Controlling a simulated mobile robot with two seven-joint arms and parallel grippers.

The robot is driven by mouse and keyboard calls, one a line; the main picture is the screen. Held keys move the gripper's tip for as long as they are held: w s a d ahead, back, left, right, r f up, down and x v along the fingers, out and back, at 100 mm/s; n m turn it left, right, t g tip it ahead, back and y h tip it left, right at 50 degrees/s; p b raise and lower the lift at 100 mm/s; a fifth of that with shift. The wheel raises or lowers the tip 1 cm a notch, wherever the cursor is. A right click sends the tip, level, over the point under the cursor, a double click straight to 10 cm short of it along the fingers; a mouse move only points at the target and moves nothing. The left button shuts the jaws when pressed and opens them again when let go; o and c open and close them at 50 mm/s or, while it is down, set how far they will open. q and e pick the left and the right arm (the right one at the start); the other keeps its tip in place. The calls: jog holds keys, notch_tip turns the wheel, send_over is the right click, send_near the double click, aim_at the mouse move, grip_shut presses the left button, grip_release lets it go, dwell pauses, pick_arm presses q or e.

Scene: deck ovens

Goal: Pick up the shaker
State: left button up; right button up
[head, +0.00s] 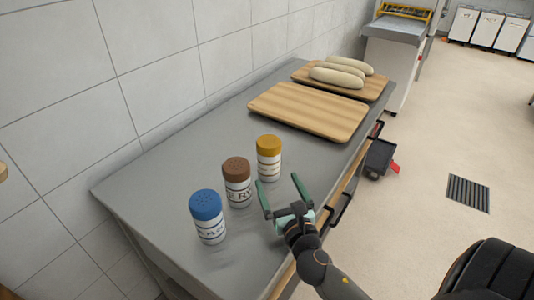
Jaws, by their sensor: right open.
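Three shakers with white labelled bodies stand upright in a row on the grey counter in the head view. The blue-lidded shaker (208,217) is nearest, the brown-lidded shaker (237,182) is in the middle, and the yellow-lidded shaker (269,158) is farthest back. My right gripper (278,184) is open and empty, with its green fingers spread. It is over the counter's right side, just right of the brown-lidded and yellow-lidded shakers, and holds neither. My left gripper is not in view.
An empty wooden board (309,110) lies behind the shakers. A second board (372,92) behind it bears several pale loaves (338,76). A tiled wall (165,60) bounds the counter (170,175) on the left. The counter's front-left area is clear.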

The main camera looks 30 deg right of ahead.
aim_at(268, 159)
jog(key=x, duration=1)
jog(key=shift+d+f, duration=0.1)
jog(key=shift+d, duration=0.2)
jog(key=c, duration=1.5)
